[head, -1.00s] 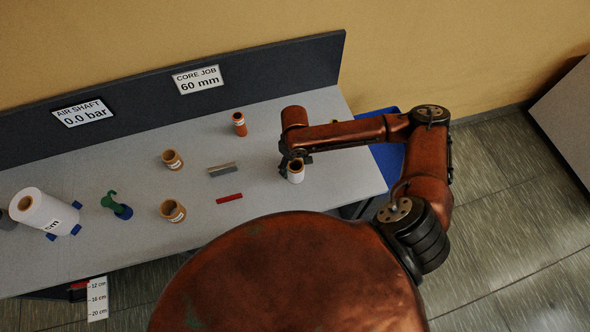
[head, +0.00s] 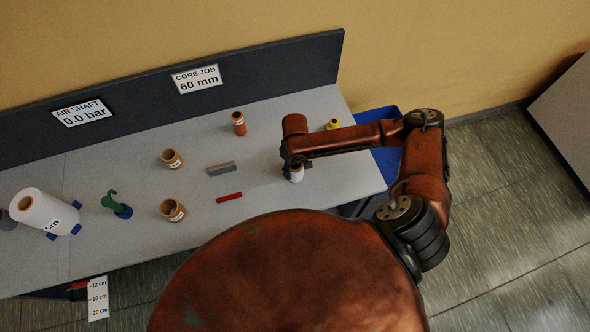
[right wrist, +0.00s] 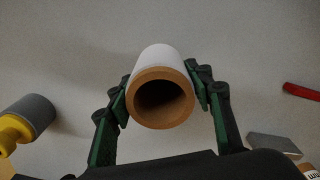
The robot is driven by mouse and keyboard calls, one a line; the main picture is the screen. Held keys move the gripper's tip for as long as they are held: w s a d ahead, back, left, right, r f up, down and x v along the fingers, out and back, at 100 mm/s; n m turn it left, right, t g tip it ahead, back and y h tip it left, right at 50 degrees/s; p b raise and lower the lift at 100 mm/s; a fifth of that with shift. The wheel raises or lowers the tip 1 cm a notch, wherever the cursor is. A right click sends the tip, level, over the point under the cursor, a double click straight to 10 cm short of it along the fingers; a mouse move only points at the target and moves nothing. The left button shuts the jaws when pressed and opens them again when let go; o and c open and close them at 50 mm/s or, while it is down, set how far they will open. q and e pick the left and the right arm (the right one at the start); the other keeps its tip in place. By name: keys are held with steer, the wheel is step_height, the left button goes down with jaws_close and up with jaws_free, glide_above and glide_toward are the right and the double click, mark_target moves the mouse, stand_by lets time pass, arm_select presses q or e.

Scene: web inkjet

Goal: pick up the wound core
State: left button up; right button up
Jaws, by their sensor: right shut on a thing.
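The wound core, a brown cardboard tube wrapped in white, stands upright near the right end of the grey table. It shows in the head view (head: 297,174) partly hidden by my gripper. In the right wrist view the core (right wrist: 162,98) shows its open brown end and white side. My right gripper (right wrist: 163,95) is shut on it, with one green-and-black finger against each side. In the head view the right gripper (head: 294,164) is over the core. My left gripper is not in view.
Brown cores (head: 172,159) (head: 172,210), an orange bottle (head: 239,123), a grey block (head: 221,169) and a red bar (head: 229,197) lie to the left. A yellow-topped thing (head: 333,124) stands behind my arm. A white roll (head: 42,212) and green hook (head: 115,204) are farther left.

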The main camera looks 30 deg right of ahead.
steer(key=c, duration=0.5)
steer(key=shift+w+r, duration=0.1)
steer(key=shift+r, duration=0.05)
